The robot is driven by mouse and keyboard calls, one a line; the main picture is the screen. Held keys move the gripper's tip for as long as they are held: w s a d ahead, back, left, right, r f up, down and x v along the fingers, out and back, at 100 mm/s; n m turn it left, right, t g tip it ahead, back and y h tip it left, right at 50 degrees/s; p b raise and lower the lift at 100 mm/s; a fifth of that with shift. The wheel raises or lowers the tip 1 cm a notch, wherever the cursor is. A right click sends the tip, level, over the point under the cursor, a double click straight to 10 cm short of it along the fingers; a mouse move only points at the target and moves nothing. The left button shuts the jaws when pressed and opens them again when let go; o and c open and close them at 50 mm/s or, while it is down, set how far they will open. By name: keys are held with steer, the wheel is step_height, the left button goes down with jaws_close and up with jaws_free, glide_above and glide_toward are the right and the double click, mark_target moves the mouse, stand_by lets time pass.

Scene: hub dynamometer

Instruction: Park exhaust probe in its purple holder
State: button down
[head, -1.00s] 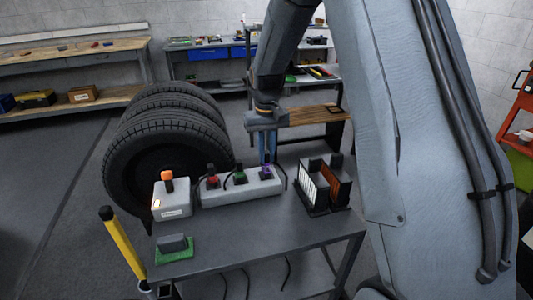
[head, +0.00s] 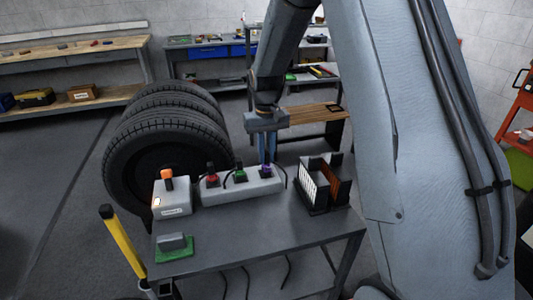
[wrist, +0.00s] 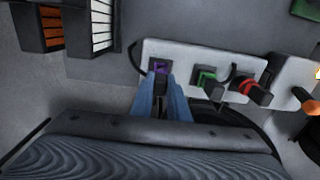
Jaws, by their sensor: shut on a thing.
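The purple holder (head: 266,171) is at the right end of a white block on the table. It also shows in the wrist view (wrist: 157,67), just beyond my fingertips. My gripper (head: 267,160) points down over it, with its blue fingers shut on the dark exhaust probe (wrist: 160,84). The probe is at the purple holder, mostly hidden between the fingers in the head view. I cannot tell how deep it sits. The green holder (wrist: 206,77) and red holder (wrist: 247,86) sit in the same block, each with a black piece.
A white box with an orange-topped knob (head: 167,180) stands left of the block. A dark rack with white and orange panels (head: 322,190) stands to the right. A grey piece on a green pad (head: 173,247) lies at the front left. Tires (head: 165,150) stand behind. The table's front middle is clear.

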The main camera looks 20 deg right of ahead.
steer(key=shift+f, duration=0.25)
steer(key=c, duration=1.6)
jaws_free()
step_height(320, 180, up, 8)
steer(key=shift+f+b, duration=0.1)
steer(key=shift+b, duration=1)
steer(key=shift+t, duration=0.6)
steer(key=s+f, duration=0.2)
steer(key=s, duration=0.6)
steer(key=s+f, duration=0.2)
steer(key=s, duration=0.6)
steer(key=s+f, duration=0.1)
steer(key=s, duration=0.8)
steer(key=shift+f, duration=0.4)
